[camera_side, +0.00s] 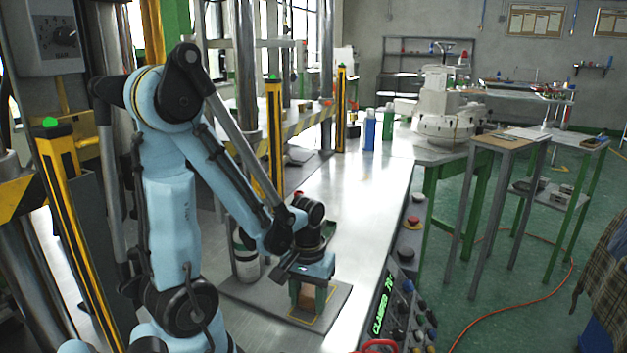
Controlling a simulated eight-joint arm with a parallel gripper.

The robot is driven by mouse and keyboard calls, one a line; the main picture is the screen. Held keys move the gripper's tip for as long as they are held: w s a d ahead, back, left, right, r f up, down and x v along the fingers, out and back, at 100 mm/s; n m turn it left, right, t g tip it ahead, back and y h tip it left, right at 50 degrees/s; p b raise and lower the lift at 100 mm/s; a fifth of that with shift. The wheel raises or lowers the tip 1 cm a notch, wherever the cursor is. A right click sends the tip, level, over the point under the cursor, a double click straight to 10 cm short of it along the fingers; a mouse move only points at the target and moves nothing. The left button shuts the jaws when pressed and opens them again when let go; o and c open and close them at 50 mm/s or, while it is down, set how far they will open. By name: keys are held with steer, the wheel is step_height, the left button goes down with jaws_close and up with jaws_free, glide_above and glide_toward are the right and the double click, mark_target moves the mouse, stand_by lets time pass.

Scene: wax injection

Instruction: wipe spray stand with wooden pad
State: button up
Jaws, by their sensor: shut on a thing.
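My gripper (311,302) points down over a flat grey plate (243,295) on the metal bench. Its fingers are shut on a small brown block, the wooden pad (307,296), which is low over the plate and partly hidden by the fingers. I cannot tell whether the pad touches the plate. A yellow outline is marked on the plate around the gripper. A white and dark canister (246,257) stands upright on the plate's back left, partly behind my arm. The plate appears to be the spray stand, though no label shows this.
A control panel (392,310) with buttons and a lit display lines the bench's right edge. Yellow posts (274,135) rise behind my arm. Blue (369,133) and green (388,124) bottles stand farther back, near a white machine (440,115). The bench surface (350,210) between is clear.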

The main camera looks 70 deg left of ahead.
steer(key=shift+s+d, duration=1)
steer(key=shift+s, duration=0.2)
step_height(320, 180, up, 8)
steer(key=shift+r, duration=0.15)
glide_above(301, 318)
steer(key=shift+f, duration=3.15)
steer(key=shift+f, duration=1)
